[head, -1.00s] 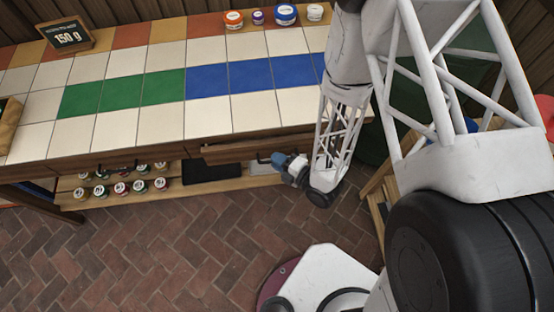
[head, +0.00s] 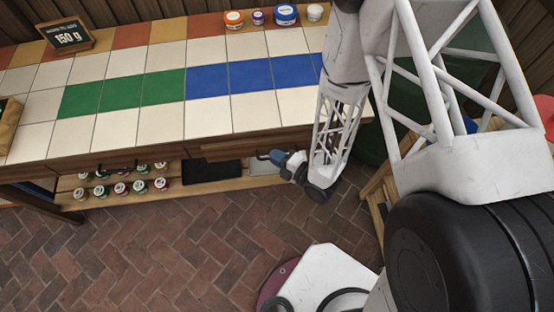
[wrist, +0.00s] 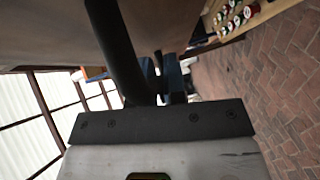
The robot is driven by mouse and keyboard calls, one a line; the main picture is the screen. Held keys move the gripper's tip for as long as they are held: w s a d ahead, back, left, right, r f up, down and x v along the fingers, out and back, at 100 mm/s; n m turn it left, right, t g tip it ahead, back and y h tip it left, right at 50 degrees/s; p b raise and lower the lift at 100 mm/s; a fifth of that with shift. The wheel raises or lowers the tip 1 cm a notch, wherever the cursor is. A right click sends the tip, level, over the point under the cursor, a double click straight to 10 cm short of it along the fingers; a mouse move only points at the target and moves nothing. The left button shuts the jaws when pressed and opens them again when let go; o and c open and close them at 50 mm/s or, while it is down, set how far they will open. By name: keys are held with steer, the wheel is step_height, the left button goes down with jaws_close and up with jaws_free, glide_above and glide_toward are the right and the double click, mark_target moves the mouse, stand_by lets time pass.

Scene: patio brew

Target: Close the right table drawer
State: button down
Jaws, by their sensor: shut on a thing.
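The right table drawer (head: 232,151) is in the tiled table's front, right of centre in the head view. Its wooden front sits close under the tabletop edge; I cannot tell whether it is fully flush. My gripper (head: 276,156) is at this drawer's front and is shut on its dark handle. In the wrist view the black handle bar (wrist: 116,45) runs down close to the lens, beside the brown wood. The bluish fingers (wrist: 172,78) are partly hidden behind the handle and the wrist mount.
The tiled tabletop (head: 110,50) carries several lidded jars (head: 285,14) and a small sign (head: 67,36) at the back. A lower shelf (head: 75,203) holds several small jars and a black tray (head: 212,171). A wooden stand (head: 376,205) is right of my arm.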

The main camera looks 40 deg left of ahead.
steer(key=shift+w+a, duration=1.1)
steer(key=c, duration=1.5)
jaws_free()
steer(key=shift+o, duration=0.2)
steer(key=shift+d, duration=0.1)
steer(key=d+r, duration=0.1)
steer(key=d, duration=0.6)
steer(key=shift+d, duration=0.3)
